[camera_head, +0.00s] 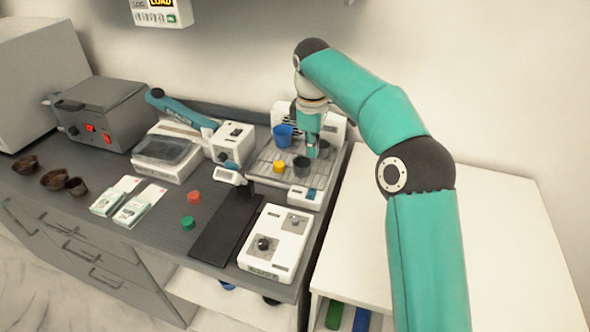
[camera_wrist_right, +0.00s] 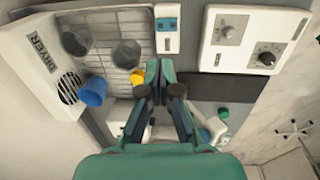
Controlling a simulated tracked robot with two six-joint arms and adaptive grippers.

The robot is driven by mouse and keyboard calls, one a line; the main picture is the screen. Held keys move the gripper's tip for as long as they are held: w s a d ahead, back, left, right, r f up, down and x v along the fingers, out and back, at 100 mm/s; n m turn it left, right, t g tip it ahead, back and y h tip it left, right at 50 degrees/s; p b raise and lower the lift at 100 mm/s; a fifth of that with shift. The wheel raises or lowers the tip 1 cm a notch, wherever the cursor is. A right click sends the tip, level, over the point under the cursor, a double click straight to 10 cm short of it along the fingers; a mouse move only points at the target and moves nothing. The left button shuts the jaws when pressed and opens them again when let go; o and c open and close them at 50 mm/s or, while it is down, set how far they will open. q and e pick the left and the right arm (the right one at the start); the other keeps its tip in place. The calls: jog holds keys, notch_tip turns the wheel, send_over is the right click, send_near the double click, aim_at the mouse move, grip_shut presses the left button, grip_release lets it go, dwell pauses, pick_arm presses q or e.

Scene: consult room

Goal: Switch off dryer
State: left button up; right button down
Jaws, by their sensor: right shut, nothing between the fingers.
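The dryer (camera_head: 336,124) is a white unit at the back of a grey gridded tray; its lettered side and round vent show at the left of the right wrist view (camera_wrist_right: 38,75). A small white box with a blue rocker-like part (camera_head: 303,197) sits at the tray's front edge and shows at the top of the wrist view (camera_wrist_right: 168,26). Whether the rocker is on or off cannot be told. My right gripper (camera_head: 312,152) is shut and empty above the tray, among the cups; in the wrist view its fingertips (camera_wrist_right: 160,64) point toward the tray's front side. My left gripper is out of view.
A blue cup (camera_head: 283,136), a yellow cup (camera_head: 279,167) and two grey cups (camera_head: 301,166) are on the tray, close to my right gripper. A white device with knobs (camera_head: 275,242) stands in front. A white tabletop (camera_head: 500,240) to the right is clear.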

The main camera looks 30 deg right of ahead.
send_near(312, 190)
jog(key=f, duration=0.7)
jog(key=shift+w+d+f, duration=0.15)
jog(key=shift+w+d, duration=0.1)
jog(key=shift+w, duration=0.05)
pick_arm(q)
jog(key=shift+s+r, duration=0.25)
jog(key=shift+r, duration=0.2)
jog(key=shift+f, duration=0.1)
pick_arm(e)
jog(key=shift+d, duration=0.1)
